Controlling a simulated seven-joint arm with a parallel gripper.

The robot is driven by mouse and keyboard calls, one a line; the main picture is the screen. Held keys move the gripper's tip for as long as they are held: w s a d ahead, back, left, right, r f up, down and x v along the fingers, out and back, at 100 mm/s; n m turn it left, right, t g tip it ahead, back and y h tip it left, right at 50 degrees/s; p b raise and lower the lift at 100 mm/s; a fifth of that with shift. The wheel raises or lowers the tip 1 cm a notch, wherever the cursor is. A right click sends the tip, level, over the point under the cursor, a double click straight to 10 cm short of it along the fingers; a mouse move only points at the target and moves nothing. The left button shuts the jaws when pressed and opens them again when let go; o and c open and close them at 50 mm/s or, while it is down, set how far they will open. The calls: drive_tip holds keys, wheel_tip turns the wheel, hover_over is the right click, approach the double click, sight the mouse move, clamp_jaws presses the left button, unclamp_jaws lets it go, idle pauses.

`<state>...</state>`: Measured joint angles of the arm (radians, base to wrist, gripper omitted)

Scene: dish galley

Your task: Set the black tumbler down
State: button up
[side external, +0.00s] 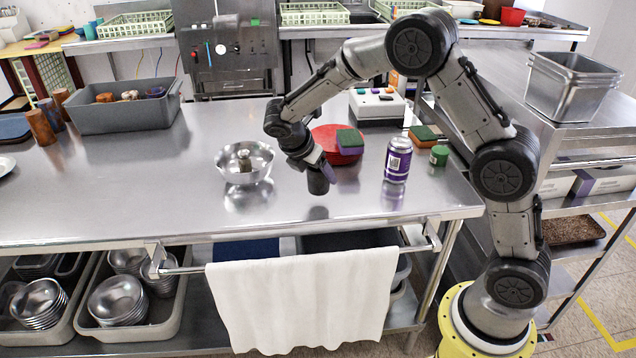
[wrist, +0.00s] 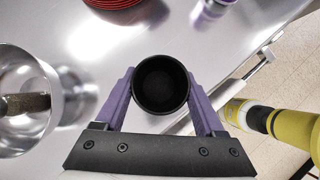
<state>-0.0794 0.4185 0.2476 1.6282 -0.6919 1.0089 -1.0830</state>
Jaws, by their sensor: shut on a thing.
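The black tumbler (side external: 317,183) is upright between the purple fingers of my gripper (side external: 326,170) in the side view. A dark reflection lies on the metal table below it with a small gap, so it seems held a little above the top. In the wrist view my gripper (wrist: 160,88) is shut on the tumbler (wrist: 160,84), one finger on each side, and I look down into its dark, empty-looking mouth. The steel table (side external: 130,205) under it is bare near the front edge.
A steel bowl (side external: 230,168) with a small object inside stands left of the tumbler. A red round stack (side external: 325,140) with a sponge (side external: 350,138) on it is behind. A purple can (side external: 397,165) stands to the right. A white towel (side external: 305,300) hangs from the front rail.

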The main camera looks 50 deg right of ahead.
sight(318, 183)
drive_tip(key=shift+w+f, duration=0.2)
drive_tip(key=shift+f, duration=1.55)
drive_tip(key=shift+f, duration=0.15)
drive_tip(key=o, duration=1.3)
